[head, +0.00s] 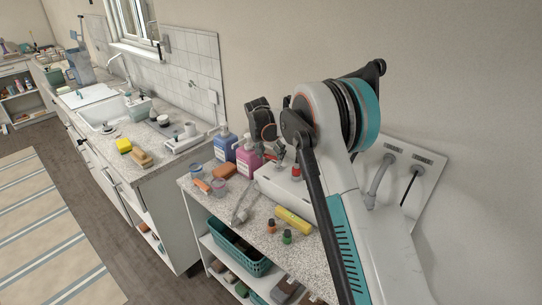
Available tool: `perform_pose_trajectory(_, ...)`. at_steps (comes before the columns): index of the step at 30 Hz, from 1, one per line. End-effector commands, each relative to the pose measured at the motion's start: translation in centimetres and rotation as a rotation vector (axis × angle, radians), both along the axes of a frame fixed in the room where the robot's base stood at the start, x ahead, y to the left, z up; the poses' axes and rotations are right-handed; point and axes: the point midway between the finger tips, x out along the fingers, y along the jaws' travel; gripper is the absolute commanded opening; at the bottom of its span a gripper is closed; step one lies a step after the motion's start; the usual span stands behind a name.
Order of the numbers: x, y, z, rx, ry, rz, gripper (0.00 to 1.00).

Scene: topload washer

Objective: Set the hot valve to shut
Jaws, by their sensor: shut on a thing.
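My arm rises across the right middle of the head view, and its dark wrist bends down on the far side. My gripper (271,154) shows small below the wrist, partly hidden by the arm. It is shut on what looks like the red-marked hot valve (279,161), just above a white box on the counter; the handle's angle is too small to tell. A second red-topped fitting (296,173) stands on the box, right of the gripper and apart from it.
A wall panel (429,172) with two hoses is at right. Blue (225,147) and pink (246,158) bottles stand left of the gripper. A teal basket (238,250) sits on the shelf below. Floor at left is open.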

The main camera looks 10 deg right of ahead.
Motion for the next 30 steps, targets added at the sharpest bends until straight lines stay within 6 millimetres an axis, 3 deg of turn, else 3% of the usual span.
perform_pose_trajectory(12,0.58,-0.18,-0.03,0.002,0.0,-0.191,0.41)
perform_pose_trajectory(29,0.59,-0.2,-0.04,0.002,0.0,-0.218,0.41)
perform_pose_trajectory(30,0.59,-0.2,-0.04,0.002,0.0,-0.218,0.74)
